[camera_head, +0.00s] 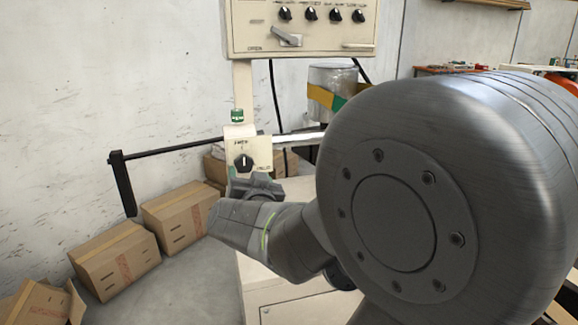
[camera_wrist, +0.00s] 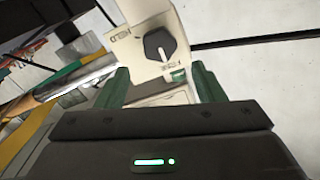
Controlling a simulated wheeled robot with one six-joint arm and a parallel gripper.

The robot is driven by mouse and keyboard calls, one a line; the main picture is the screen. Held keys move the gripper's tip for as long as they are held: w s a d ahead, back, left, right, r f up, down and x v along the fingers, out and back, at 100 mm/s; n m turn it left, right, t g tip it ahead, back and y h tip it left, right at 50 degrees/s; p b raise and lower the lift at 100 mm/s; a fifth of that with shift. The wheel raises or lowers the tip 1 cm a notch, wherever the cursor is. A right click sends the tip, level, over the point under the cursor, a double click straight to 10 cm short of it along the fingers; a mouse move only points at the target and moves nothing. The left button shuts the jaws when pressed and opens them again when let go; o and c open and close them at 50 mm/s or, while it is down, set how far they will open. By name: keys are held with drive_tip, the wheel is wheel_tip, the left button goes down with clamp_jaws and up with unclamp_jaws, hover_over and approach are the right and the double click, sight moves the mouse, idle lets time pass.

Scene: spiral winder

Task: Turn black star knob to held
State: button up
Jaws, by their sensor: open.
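The black star knob (camera_head: 243,162) sits on a cream box on the machine, with a white pointer line that stands roughly upright in the head view. In the wrist view the black star knob (camera_wrist: 157,43) shows past my fingertips, and its pale line looks slightly tilted. My gripper (camera_wrist: 161,76) is open, with one green finger on each side and nothing between them. In the head view my gripper (camera_head: 254,186) is just below the knob, apart from it as far as I can see. My fingertips are hard to make out there.
A control panel (camera_head: 300,28) with several small black knobs and a lever hangs above. A dark rod with a crank handle (camera_head: 123,183) reaches left from the machine. Cardboard boxes (camera_head: 115,258) stand on the floor at left. My arm covers much of the right side.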

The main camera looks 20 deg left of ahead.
sight(245, 163)
drive_tip(key=x, duration=0.7)
drive_tip(key=shift+w+a, duration=0.15)
drive_tip(key=shift+w, duration=0.1)
drive_tip(key=c, duration=1)
